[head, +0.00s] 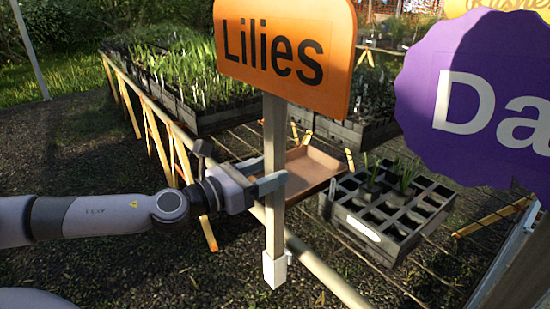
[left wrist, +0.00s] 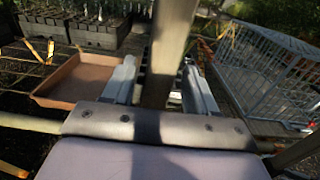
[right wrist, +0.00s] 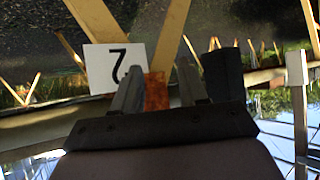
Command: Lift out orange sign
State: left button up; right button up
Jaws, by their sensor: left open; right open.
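The orange sign (head: 284,52) reads "Lilies" and stands upright on a square wooden post. The post (head: 274,150) goes down into a small white socket (head: 275,269) at the table's front rail. My left gripper (head: 270,183) is at the post, at about mid-height, below the sign board. In the left wrist view the post (left wrist: 170,50) rises between the two open fingers (left wrist: 155,85). I cannot tell whether either finger touches it. My right gripper (right wrist: 160,85) shows only in its own wrist view, open, with an orange-brown patch of unclear nature behind its fingers.
A purple sign (head: 485,105) stands at right. A black crate (head: 390,215) with a few plants and a brown tray (head: 312,172) lie on the slatted table behind the post. Planted trays (head: 210,115) fill the back. A white number card (right wrist: 115,66) shows near my right gripper.

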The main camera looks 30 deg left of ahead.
pick_arm(q)
jog(key=shift+w+d, duration=0.1)
jog(key=shift+w, duration=0.15)
